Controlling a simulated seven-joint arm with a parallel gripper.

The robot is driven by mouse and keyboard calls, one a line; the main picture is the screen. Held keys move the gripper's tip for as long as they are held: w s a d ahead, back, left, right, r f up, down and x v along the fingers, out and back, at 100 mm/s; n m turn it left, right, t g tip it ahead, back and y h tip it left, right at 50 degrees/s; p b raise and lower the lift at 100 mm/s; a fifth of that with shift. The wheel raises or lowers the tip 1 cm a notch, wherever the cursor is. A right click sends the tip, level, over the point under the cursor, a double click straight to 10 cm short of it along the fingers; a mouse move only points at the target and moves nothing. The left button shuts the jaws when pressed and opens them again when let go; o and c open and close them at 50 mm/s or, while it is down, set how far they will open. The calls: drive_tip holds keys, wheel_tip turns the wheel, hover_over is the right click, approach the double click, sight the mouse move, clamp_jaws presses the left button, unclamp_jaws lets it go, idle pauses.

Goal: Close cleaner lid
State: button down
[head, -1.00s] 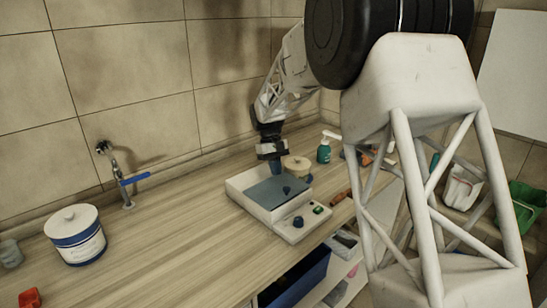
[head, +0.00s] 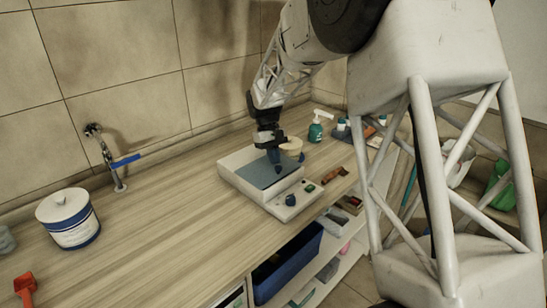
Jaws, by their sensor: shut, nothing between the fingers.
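The cleaner (head: 233,172) is a low white box on the wooden counter, with a control panel (head: 292,201) on its front right side that carries a dark knob and a small green part. Its blue-grey lid (head: 259,177) lies roughly level in the top of the box; I cannot tell whether it sits fully flush. My gripper (head: 277,170) points down over the right part of the lid, shut and empty. Its fingertips are at or just above the lid; contact is unclear. The gripper hides part of the lid and the box's back edge.
A beige round-topped container (head: 292,146) stands close behind the gripper. A teal pump bottle (head: 316,130) is farther back, and a brown-red tool (head: 333,175) lies to the right. A white lidded jar (head: 68,220) and blue-handled tap (head: 125,161) are left. The counter between is clear.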

drive_tip(key=shift+s+d, duration=0.65)
drive_tip(key=shift+s, duration=0.1)
drive_tip(key=shift+s+d, duration=0.25)
drive_tip(key=shift+s, duration=0.05)
drive_tip(key=shift+f, duration=0.1)
drive_tip(key=shift+w, duration=0.1)
drive_tip(key=shift+w+a, duration=0.55)
drive_tip(key=shift+w, duration=0.25)
drive_tip(key=shift+w+a, duration=0.3)
drive_tip(key=shift+w, duration=0.2)
drive_tip(key=shift+w+a, duration=0.25)
drive_tip(key=shift+w, duration=0.25)
drive_tip(key=v, duration=1)
drive_tip(key=shift+r, duration=0.2)
drive_tip(key=shift+s+d, duration=0.1)
